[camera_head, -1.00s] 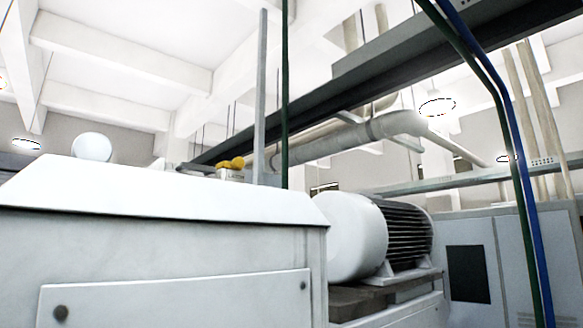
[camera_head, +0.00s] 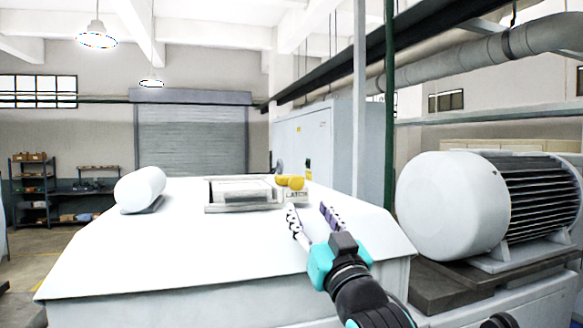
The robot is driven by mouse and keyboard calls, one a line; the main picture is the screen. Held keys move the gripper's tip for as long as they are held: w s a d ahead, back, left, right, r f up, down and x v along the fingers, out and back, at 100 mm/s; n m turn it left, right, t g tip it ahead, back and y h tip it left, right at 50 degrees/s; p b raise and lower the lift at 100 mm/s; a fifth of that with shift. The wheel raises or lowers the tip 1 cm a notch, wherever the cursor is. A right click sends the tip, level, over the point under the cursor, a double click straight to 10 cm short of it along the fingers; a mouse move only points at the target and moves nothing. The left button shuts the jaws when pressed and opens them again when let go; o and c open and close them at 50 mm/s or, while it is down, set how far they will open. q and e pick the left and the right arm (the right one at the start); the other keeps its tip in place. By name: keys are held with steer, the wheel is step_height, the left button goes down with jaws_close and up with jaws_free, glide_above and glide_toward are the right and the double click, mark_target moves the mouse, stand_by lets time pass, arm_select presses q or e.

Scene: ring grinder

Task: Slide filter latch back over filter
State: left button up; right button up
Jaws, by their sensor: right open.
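A low grey-white framed unit (camera_head: 243,194), which looks like the filter, lies on top of the white machine housing (camera_head: 200,236). At its right end stands a small pale block with dark lettering (camera_head: 297,195) and a yellow knob or handle (camera_head: 291,182) on top; this looks like the latch. My right gripper (camera_head: 307,207) reaches in from the lower right, its two fingers spread and nothing between them. The fingertips are just in front of the lettered block in the picture; I cannot tell the exact gap. My left gripper is not in view.
A white cylinder (camera_head: 140,190) lies at the housing's left side. A thin grey post (camera_head: 359,110) and a green pipe (camera_head: 389,110) rise behind the right side. A large motor (camera_head: 455,205) stands at the right. The housing top in front is clear.

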mark_target(297, 184)
steer(key=p+x, duration=0.1)
steer(key=x, duration=0.3)
steer(key=r+p+x, duration=0.1)
steer(key=x, duration=0.3)
steer(key=shift+s+r, duration=0.1)
steer(key=shift+s, duration=0.1)
steer(key=shift+w, duration=0.4)
steer(key=shift+s+d, duration=0.1)
steer(key=shift+s, duration=0.1)
jaws_close()
